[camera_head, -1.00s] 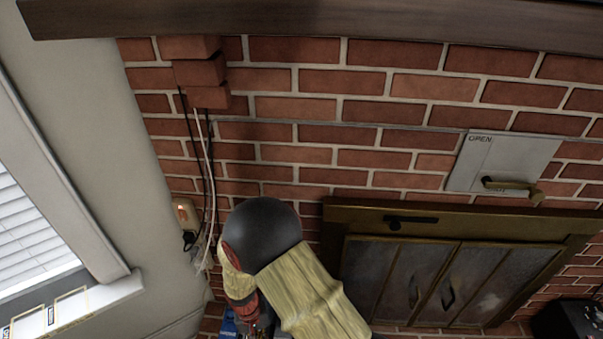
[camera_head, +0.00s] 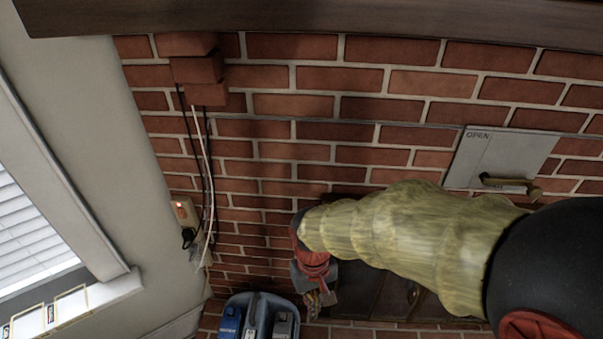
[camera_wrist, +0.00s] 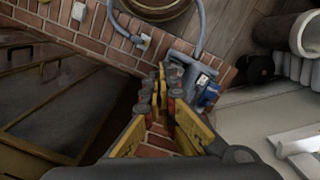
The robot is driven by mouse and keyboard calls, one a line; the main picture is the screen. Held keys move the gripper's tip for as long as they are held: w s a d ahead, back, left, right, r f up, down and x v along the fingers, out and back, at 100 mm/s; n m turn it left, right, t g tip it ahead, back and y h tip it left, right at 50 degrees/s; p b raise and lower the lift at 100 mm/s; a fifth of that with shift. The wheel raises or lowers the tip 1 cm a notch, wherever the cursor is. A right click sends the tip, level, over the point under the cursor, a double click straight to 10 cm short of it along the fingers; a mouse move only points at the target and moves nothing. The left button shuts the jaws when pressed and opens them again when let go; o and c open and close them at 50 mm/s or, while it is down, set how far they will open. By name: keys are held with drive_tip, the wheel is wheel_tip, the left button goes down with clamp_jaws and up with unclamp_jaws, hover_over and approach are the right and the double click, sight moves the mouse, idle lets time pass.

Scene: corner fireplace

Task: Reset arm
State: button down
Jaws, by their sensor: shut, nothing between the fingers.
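My gripper (camera_wrist: 161,92) shows in the wrist view with its yellow fingers brought together and nothing between them. It hangs above the brick floor, with a blue-grey container (camera_wrist: 197,80) just beyond it. In the head view my arm reaches in from the lower right across the fireplace doors. My gripper (camera_head: 318,301) is small and partly dark there, at the arm's far end. It is to the right of the blue-grey container (camera_head: 262,306). The arm hides most of the fireplace doors (camera_head: 385,292).
A brick wall stands behind, with a metal plate marked OPEN (camera_head: 498,158) and its handle. A wall outlet (camera_head: 185,212) with hanging cables is at the left. A wooden mantel (camera_head: 300,17) crosses the top. A window (camera_head: 30,235) is at the far left.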

drive_tip(key=s+d+r+m+t, duration=0.2)
drive_tip(key=s+d+r+t, duration=0.1)
drive_tip(key=d+r, duration=0.5)
drive_tip(key=s+d+r+m+t, duration=0.2)
drive_tip(key=s+d+r+t, duration=0.1)
drive_tip(key=d+r, duration=0.5)
drive_tip(key=v, duration=0.3)
drive_tip(key=shift+w+r, duration=0.25)
drive_tip(key=shift+r, duration=0.1)
